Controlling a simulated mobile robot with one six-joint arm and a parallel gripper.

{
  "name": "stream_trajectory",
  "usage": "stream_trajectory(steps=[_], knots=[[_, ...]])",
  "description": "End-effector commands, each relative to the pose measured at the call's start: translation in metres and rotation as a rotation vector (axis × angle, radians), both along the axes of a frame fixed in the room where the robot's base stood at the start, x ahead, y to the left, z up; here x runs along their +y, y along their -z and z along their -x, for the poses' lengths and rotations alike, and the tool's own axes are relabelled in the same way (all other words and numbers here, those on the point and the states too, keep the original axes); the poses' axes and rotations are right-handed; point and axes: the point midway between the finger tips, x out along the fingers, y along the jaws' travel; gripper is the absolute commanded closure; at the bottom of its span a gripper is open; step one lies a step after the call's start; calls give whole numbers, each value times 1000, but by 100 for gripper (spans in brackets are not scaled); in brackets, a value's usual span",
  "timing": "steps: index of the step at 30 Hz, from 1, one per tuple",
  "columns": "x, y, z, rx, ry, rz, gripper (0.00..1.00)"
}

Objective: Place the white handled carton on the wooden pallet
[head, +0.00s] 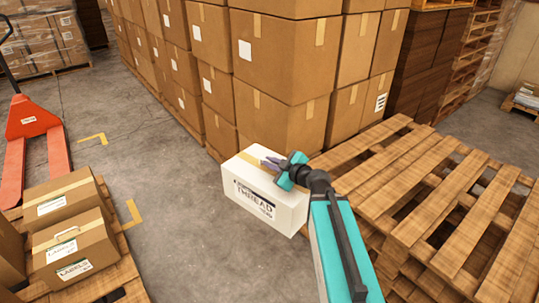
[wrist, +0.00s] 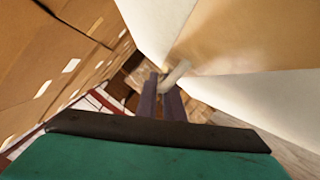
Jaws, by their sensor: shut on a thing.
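The white handled carton (head: 250,200) has dark printing on its side and a tan strip along its top. My gripper (head: 270,163) reaches it from the right and is shut on its handle. In the wrist view the two fingers (wrist: 167,88) close around the pale handle (wrist: 176,73), beside the carton's white flaps (wrist: 265,95). The carton hangs upright to the left of the wooden pallet (head: 440,206), apart from the slats on top. The pallet tops a stack, and its slats look bare. My forearm hides part of its near left edge.
Tall stacks of brown boxes (head: 285,60) stand just behind the carton. Brown label cartons (head: 75,250) sit on another pallet at lower left. An orange pallet jack (head: 33,118) stands at far left. Concrete floor (head: 165,165) between is clear.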

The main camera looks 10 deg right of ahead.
Motion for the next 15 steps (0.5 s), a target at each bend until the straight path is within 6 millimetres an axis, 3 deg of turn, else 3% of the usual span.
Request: stream_trajectory(steps=[9, 15], knots=[[6, 30, 34, -8, -184, -6, 100], [12, 39, 57, -13, -303, -4, 100]])
